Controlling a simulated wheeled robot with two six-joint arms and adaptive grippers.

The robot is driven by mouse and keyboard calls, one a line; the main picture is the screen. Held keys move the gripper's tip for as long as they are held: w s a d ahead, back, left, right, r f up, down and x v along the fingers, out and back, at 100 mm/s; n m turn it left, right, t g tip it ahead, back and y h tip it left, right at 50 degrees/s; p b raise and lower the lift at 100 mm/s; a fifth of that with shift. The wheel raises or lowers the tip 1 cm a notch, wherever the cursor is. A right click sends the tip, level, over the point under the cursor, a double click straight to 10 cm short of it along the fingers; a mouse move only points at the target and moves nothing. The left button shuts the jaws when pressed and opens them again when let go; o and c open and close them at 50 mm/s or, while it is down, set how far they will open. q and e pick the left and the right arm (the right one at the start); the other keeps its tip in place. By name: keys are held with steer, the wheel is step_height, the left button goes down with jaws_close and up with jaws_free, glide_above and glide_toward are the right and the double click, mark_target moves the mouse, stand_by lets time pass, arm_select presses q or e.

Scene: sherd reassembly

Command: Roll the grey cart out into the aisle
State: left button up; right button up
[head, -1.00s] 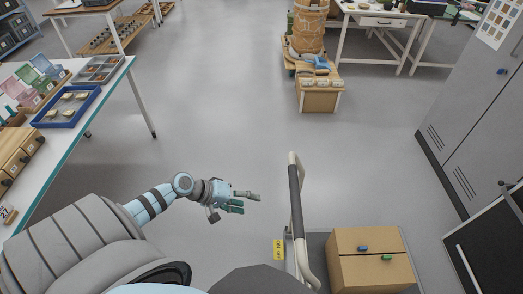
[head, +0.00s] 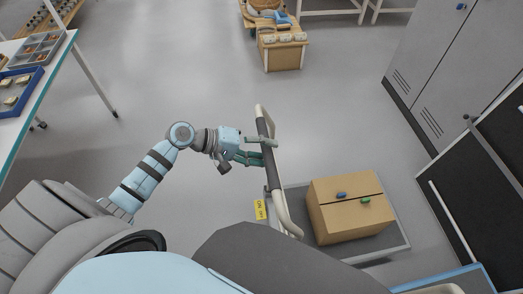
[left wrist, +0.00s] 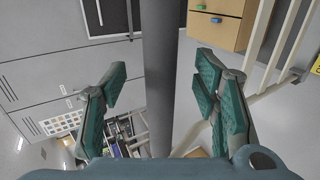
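The grey cart (head: 377,252) stands at lower right in the head view, with a cardboard box (head: 348,211) on its deck. Its pale handle frame (head: 284,213) rises at the deck's left end and carries a dark grip bar (head: 267,160). My left gripper (head: 267,150) is at this bar. In the left wrist view, the dark bar (left wrist: 161,60) runs between the spread green fingers of the left gripper (left wrist: 160,85), with gaps on both sides. The box (left wrist: 222,22) also shows there. My right gripper is not in view.
A grey cabinet (head: 440,75) and a dark panel (head: 470,195) stand right of the cart. A wooden crate (head: 283,55) sits on the floor ahead. A worktable (head: 55,75) is at left. The floor (head: 185,75) between is clear.

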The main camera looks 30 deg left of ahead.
arm_select(q)
jaws_close()
steer(key=shift+s+a, duration=0.95)
steer(key=shift+a, duration=0.3)
steer(key=shift+d, duration=0.1)
steer(key=shift+o, duration=0.9)
jaws_free()
steer(key=shift+w, duration=0.1)
